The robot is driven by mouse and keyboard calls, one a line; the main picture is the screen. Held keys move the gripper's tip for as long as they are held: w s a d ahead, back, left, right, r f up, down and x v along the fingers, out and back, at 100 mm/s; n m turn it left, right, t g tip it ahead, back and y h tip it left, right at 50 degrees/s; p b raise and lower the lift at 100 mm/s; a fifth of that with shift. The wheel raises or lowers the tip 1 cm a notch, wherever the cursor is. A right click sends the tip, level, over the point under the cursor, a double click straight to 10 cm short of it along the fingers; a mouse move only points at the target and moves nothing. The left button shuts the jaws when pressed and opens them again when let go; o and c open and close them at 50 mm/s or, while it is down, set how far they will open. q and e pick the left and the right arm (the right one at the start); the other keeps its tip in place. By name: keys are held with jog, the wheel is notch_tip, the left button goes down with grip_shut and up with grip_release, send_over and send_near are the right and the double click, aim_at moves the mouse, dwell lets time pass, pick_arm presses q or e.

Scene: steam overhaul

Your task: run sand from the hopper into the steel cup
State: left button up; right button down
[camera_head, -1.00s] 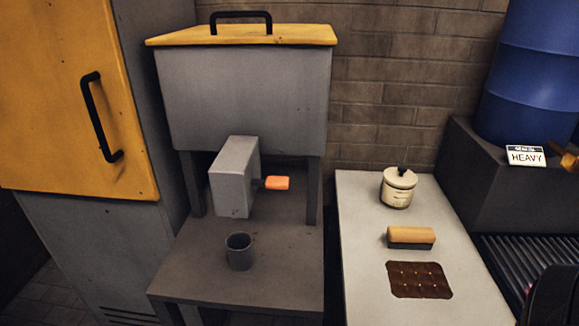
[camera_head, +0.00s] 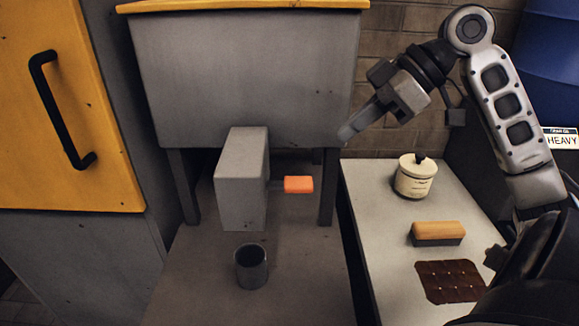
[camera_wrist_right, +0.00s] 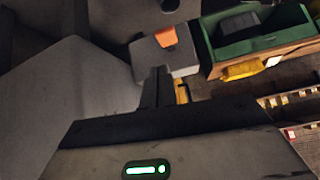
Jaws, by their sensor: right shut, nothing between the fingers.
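The grey hopper (camera_head: 240,80) with a yellow lid stands on legs over a low stand. Under it is a grey spout box (camera_head: 242,185) with an orange lever handle (camera_head: 298,184) on its right side. The steel cup (camera_head: 251,266) stands upright on the stand below the box; its inside looks dark. My right gripper (camera_head: 348,130) is shut and empty, up and right of the orange handle and apart from it, by the hopper's lower right corner. Its fingers also show in the right wrist view (camera_wrist_right: 157,85). My left gripper is not in view.
A side table holds a lidded pot (camera_head: 415,178), a wooden-backed brush (camera_head: 437,233) and a brown studded mat (camera_head: 450,281). A yellow cabinet door (camera_head: 70,110) with a black handle is at left. A green bin (camera_wrist_right: 255,40) shows in the right wrist view.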

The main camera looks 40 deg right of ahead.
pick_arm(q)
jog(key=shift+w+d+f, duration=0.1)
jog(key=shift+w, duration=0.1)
pick_arm(e)
jog(key=shift+n+y, duration=0.3)
jog(key=shift+n, duration=0.5)
jog(key=r, duration=0.1)
jog(key=s+r, duration=0.1)
jog(key=r, duration=0.2)
jog(key=shift+s+a+r, duration=0.25)
jog(key=shift+s, duration=0.1)
send_near(292, 183)
jog(key=w+a, duration=0.2)
jog(key=a, duration=0.1)
jog(key=f, duration=0.3)
jog(key=shift+w+f, duration=0.1)
jog(key=shift+w, duration=0.25)
jog(key=shift+f, duration=0.45)
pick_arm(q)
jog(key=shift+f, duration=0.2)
